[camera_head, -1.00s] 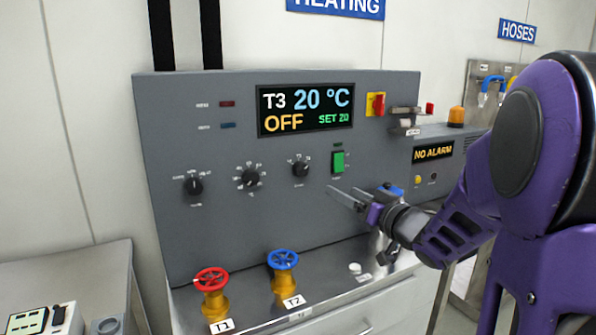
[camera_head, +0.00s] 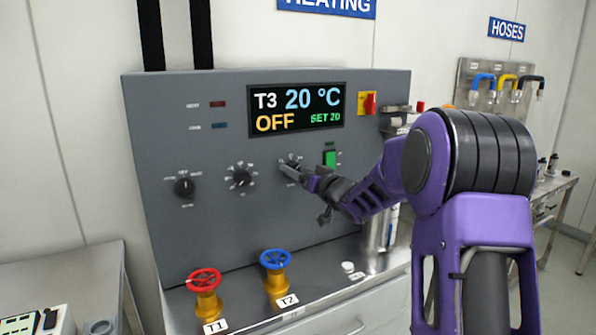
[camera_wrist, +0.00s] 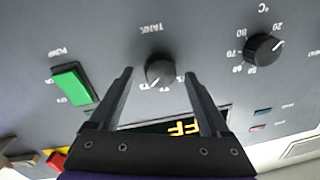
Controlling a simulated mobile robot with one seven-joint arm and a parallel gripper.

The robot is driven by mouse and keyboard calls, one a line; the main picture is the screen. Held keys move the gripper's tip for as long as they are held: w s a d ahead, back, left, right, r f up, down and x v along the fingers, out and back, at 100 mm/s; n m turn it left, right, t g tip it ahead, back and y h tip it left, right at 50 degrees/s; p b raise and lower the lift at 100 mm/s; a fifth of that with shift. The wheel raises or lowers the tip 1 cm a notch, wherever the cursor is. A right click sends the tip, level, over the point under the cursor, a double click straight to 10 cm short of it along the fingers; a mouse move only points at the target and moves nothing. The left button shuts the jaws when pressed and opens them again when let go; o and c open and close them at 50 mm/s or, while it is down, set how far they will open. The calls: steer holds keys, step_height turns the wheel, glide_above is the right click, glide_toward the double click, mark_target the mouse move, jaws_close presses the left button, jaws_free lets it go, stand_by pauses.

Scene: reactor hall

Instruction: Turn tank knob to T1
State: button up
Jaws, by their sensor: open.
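The tank knob (camera_wrist: 160,70) is a small round black knob on the grey panel. In the wrist view it shows upside down, under the word TANK, with T labels around it. My gripper (camera_wrist: 158,76) is open, with one finger on each side of the knob. I cannot tell whether the fingers touch it. In the head view my gripper (camera_head: 289,170) is at the panel and largely hides the knob. The display (camera_head: 295,110) reads T3, 20 °C, OFF and SET 20.
A green pump switch (camera_wrist: 72,84) sits close beside the knob. A temperature knob (camera_wrist: 262,50) is on the other side. Red (camera_head: 204,281) and blue (camera_head: 275,260) valve wheels, tagged T1 and T2, stand on the ledge below. A red switch (camera_head: 370,103) is right of the display.

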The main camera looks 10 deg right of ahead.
steer(key=shift+w+a, duration=0.15)
steer(key=shift+w, duration=0.15)
jaws_close()
stand_by(0.3)
